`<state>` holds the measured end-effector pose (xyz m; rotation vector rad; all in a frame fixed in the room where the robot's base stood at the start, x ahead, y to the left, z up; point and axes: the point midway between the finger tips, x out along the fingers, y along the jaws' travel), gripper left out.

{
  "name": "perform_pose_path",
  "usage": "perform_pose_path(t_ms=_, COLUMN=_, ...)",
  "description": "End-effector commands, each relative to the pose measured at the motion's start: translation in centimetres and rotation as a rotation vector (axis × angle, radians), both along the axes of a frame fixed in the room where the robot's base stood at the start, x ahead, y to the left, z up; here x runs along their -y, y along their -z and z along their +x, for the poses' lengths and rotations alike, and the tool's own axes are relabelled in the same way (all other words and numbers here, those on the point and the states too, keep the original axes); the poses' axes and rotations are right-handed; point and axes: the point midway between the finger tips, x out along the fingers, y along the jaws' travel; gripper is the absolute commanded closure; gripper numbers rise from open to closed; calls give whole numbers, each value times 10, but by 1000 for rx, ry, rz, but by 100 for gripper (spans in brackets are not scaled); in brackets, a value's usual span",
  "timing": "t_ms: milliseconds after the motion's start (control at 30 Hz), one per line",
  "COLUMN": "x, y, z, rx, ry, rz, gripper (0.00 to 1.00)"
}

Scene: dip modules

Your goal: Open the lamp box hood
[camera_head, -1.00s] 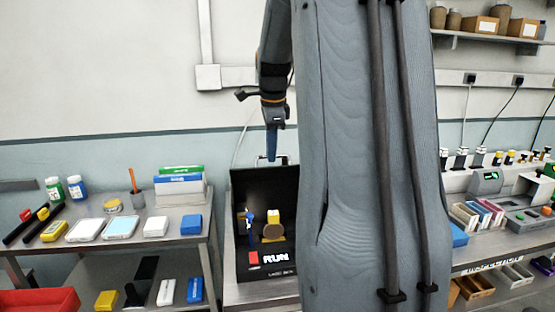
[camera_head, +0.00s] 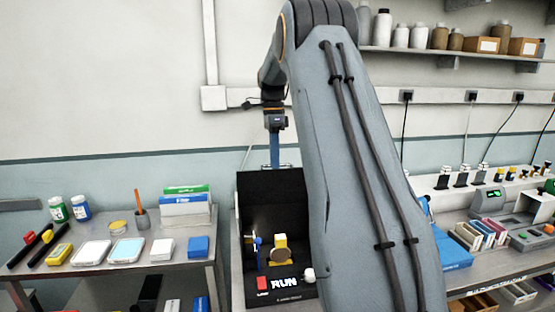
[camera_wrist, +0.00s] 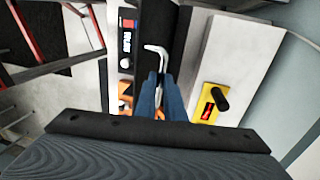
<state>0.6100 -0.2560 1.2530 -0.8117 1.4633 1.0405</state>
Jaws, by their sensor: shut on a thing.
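The lamp box (camera_head: 284,297) is a black box with RUN lettering on its front, on a bench in the middle of the head view. Its black hood (camera_head: 262,187) stands raised at the back, and the inside shows a yellow-topped lamp part (camera_head: 281,247) and a blue part (camera_head: 257,246). My gripper (camera_head: 275,163) points down at the hood's top edge. In the wrist view, my gripper (camera_wrist: 163,78) is shut on the pale bent handle (camera_wrist: 154,48) of the hood. The exact grip is partly hidden by the fingers.
A left bench (camera_head: 175,266) holds bottles, trays and small boxes. My arm hides the bench right of the lamp box. Further right are a blue tray (camera_head: 452,250) and grey equipment (camera_head: 500,205). In the wrist view, a yellow block with a black knob (camera_wrist: 209,104) lies right of my gripper.

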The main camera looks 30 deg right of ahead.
Motion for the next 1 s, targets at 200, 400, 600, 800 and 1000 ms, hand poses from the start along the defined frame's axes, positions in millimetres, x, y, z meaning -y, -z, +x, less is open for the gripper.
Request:
perform_pose_path(t_ms=200, x=0, y=9, z=0, rx=-29, ry=-2, rz=13, gripper=100)
perform_pose_path(t_ms=400, x=0, y=9, z=0, rx=-32, ry=-1, rz=15, gripper=100)
perform_pose_path(t_ms=600, x=0, y=10, z=0, rx=-32, ry=-1, rz=15, gripper=84)
perform_pose_path(t_ms=800, x=1, y=6, z=0, rx=-27, ry=0, rz=12, gripper=72)
perform_pose_path(t_ms=1000, x=1, y=4, z=1, rx=-25, ry=1, rz=11, gripper=72)
